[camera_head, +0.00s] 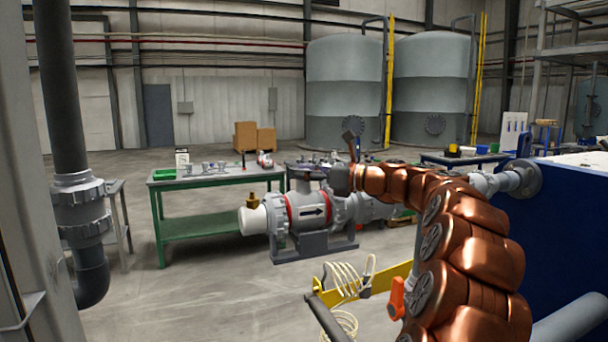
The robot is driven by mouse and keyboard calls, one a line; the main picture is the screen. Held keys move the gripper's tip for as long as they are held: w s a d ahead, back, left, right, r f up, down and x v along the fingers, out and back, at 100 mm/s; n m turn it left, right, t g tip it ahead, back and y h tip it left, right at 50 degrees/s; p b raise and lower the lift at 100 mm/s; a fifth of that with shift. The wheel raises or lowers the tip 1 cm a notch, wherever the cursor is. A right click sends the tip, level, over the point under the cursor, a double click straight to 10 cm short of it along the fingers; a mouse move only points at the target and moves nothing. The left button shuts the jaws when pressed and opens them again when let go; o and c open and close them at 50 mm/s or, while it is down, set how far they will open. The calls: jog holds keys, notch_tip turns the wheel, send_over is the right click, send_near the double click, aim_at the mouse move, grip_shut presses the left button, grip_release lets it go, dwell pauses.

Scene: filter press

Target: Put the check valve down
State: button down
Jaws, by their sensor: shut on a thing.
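The check valve (304,212) is a grey body with red rings and a black arrow pointing right on a white plate. It lies level at the middle of the view, at a grey cradle-like stand (313,247); I cannot tell whether its full weight rests there. My gripper (328,177), dark at the end of my copper arm, is at the valve's upper right, by its top cap, and is shut on it. The fingertips are small and partly hidden, so the exact grip spot is unclear.
A white pipe end (252,220) is left of the valve and grey piping (372,208) is right. A green table (215,178) with small parts stands behind. A yellow bar (370,284) with a coiled cable is in front. Open floor lies at front left.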

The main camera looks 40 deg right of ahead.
jog(key=shift+f, duration=0.1)
dwell(0.3)
jog(key=c, duration=0.6)
grip_release()
jog(key=shift+f, duration=0.2)
jog(key=b+v, duration=0.2)
jog(key=v, duration=1)
jog(key=shift+r, duration=0.1)
